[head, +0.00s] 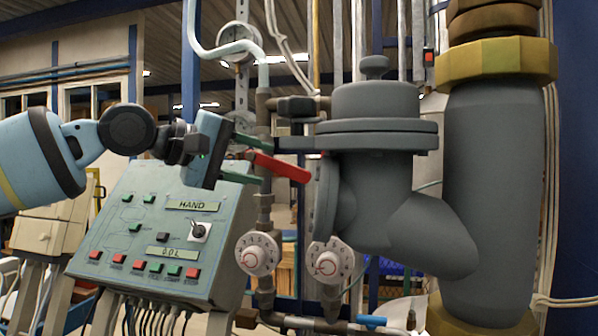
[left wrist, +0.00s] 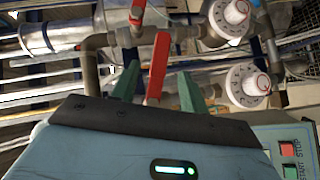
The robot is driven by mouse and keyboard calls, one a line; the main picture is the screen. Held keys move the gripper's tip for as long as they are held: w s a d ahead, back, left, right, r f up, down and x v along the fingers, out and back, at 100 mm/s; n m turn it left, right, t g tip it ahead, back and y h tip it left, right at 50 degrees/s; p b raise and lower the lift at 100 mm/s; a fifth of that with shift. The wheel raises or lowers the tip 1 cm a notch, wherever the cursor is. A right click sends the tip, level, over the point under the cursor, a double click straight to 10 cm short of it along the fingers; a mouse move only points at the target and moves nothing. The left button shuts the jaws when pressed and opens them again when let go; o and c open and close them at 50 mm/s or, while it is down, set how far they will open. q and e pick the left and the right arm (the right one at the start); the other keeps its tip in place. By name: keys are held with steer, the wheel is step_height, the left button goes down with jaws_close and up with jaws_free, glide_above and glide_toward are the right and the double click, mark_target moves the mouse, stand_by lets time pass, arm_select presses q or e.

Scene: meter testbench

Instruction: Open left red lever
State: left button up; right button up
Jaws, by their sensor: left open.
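The red lever (head: 283,168) is on the pipework just right of my left gripper in the head view. It slants down to the right. In the left wrist view the red lever (left wrist: 158,62) stands nearly upright in the gap between the green fingers. My left gripper (head: 262,162) is open, with one finger above the lever's near end and one below it. The open fingers also show in the left wrist view (left wrist: 158,88). I cannot tell whether either finger touches the lever. My right gripper is not in view.
A control panel (head: 150,235) with buttons stands below my left gripper. Two white dials (head: 258,254) sit below the lever. A large grey valve body (head: 375,160) stands to its right. A second, smaller red handle (left wrist: 137,12) shows at the top of the left wrist view.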

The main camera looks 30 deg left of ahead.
mark_target(285, 170)
arm_select(q)
steer(key=shift+w+d+f, duration=0.1)
steer(key=shift+w+f, duration=0.05)
steer(key=shift+w, duration=0.1)
steer(key=x, duration=0.5)
steer(key=shift+w+d, duration=0.1)
steer(key=shift+w, duration=0.05)
steer(key=shift+x, duration=0.85)
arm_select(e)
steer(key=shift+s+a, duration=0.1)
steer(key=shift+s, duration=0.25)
arm_select(q)
jaws_close()
